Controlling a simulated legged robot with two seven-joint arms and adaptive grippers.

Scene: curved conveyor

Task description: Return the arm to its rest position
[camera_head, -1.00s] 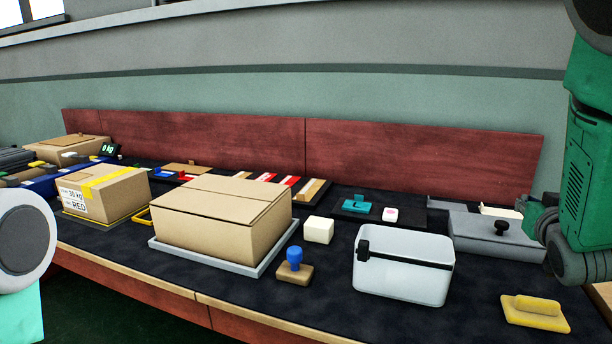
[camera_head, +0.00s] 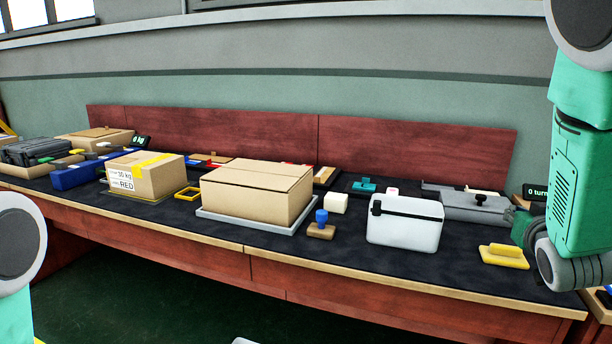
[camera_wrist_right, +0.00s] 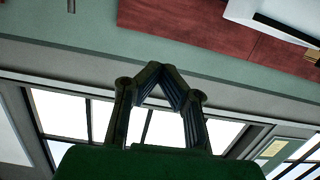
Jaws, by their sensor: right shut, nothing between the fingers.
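My right arm (camera_head: 580,170) comes in along the right edge of the head view. Its gripper (camera_head: 524,226) shows only in part, behind the wrist, near the right end of the table and beside the yellow handled block (camera_head: 504,255). In the right wrist view the gripper (camera_wrist_right: 158,70) has its fingertips together with nothing between them, against windows and wall. Of my left arm only a rounded link (camera_head: 18,245) shows at the left edge; its gripper is out of view.
The long dark table (camera_head: 330,265) carries a large closed carton (camera_head: 257,192), a taped carton labelled RED (camera_head: 145,177), a white bin (camera_head: 405,222), a blue-knobbed stamp (camera_head: 321,225) and a grey lidded box (camera_head: 475,207). The floor (camera_head: 150,290) in front looks mostly clear.

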